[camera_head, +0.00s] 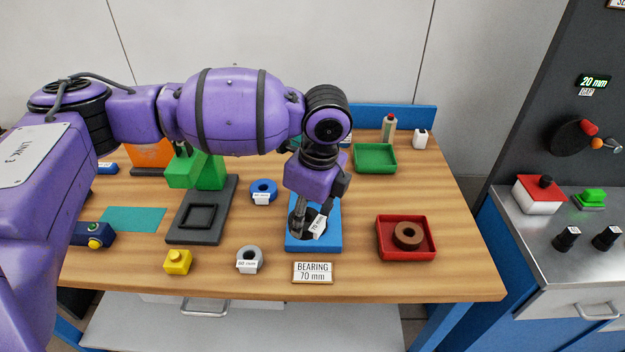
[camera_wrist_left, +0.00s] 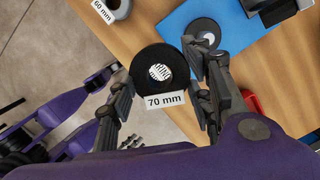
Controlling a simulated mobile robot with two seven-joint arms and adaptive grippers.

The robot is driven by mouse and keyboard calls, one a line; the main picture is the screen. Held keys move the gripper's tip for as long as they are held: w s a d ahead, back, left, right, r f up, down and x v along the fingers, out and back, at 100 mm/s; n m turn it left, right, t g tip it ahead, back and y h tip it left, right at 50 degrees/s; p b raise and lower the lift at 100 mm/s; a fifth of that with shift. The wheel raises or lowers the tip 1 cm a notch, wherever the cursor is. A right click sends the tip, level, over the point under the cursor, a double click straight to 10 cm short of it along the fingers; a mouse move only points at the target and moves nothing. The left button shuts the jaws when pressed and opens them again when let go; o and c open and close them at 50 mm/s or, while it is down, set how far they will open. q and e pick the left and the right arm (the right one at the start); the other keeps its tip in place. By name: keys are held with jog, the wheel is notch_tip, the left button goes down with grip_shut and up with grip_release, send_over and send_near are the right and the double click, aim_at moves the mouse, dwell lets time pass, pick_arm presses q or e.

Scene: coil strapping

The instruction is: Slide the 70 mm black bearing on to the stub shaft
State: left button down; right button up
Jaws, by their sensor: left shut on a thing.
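The black bearing (camera_wrist_left: 145,66), a thick ring with a white 70 mm tag, is between the fingers of my left gripper (camera_wrist_left: 160,85). The gripper is shut on it. In the head view my left gripper (camera_head: 310,212) is over the blue base plate (camera_head: 300,246), the bearing partly hidden by fingers and tag. In the left wrist view the blue plate (camera_wrist_left: 175,22) carries a grey round stub with a dark ring around it (camera_wrist_left: 205,30). The bearing appears apart from this stub, up and to one side. My right gripper is not in view.
A grey 60 mm ring (camera_head: 249,258) and a blue ring (camera_head: 263,190) lie to the left. A red tray (camera_head: 382,254) with a brown ring stands right. A "BEARING 70 mm" sign (camera_head: 313,280) lies in front. A green tray (camera_head: 376,158) is behind.

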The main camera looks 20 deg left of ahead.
pick_arm(q)
jog(key=w+a+r+m+t+h+p, duration=0.1)
jog(key=w+m, duration=0.7)
jog(key=m, duration=1)
jog(key=shift+r+m+h+p, duration=0.35)
jog(key=shift+r+m+h, duration=0.05)
jog(key=shift+h, duration=0.2)
jog(key=shift+f+b, duration=0.35)
jog(key=shift+f, duration=2.35)
jog(key=shift+w+f, duration=0.1)
jog(key=shift+f, duration=0.05)
